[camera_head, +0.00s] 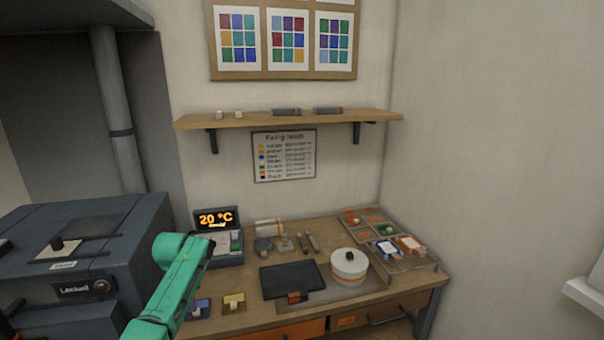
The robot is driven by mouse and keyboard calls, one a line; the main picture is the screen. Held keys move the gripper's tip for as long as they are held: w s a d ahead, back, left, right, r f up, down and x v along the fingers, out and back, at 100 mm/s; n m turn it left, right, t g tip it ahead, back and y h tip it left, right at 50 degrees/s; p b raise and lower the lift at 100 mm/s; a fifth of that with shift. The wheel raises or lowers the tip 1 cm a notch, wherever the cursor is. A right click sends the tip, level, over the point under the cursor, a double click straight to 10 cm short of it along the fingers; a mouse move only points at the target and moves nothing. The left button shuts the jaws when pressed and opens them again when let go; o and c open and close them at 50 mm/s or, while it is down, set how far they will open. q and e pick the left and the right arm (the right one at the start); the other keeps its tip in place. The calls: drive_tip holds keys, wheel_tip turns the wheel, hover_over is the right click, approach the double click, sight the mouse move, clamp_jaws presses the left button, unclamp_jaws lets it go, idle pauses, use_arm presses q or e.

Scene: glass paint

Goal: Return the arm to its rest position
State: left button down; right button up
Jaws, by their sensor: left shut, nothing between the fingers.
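My left arm (175,280) is green and comes in from the bottom left. It rises in front of the desk's left end and bends at a rounded joint beside the temperature display. The fingers of my left gripper are hard to make out; it is shut and holds nothing. My right arm and gripper are not in view.
A dark kiln-like box (85,250) stands close to the arm on the left. The wooden desk (250,318) carries a display reading 20 °C (217,219), a black plate (290,280), a white lidded pot (349,268), a sectioned tray (420,262), and blue (199,308) and yellow (234,303) blocks.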

use_arm(q)
drive_tip(key=s+f+m+b, duration=0.1)
drive_tip(key=s+f+b, duration=0.1)
drive_tip(key=s+f, duration=0.8)
drive_tip(key=s+d+f+m+b, duration=0.1)
drive_tip(key=s+f+b, duration=0.25)
drive_tip(key=f, duration=1.35)
drive_tip(key=s+f+m+b, duration=0.1)
drive_tip(key=s+f+b, duration=0.1)
drive_tip(key=s+f, duration=0.8)
drive_tip(key=s+d+f+m+b, duration=0.1)
drive_tip(key=s+f+b, duration=0.1)
drive_tip(key=s+f, duration=0.6)
drive_tip(key=s+d+f+m+b, duration=0.1)
drive_tip(key=s+f, duration=0.8)
drive_tip(key=s, duration=1)
drive_tip(key=shift+d+f+m+g+b, duration=0.3)
drive_tip(key=shift+d+g+b, duration=0.15)
drive_tip(key=shift+d, duration=0.1)
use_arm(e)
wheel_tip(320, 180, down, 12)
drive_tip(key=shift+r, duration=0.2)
use_arm(q)
drive_tip(key=shift+w, duration=0.1)
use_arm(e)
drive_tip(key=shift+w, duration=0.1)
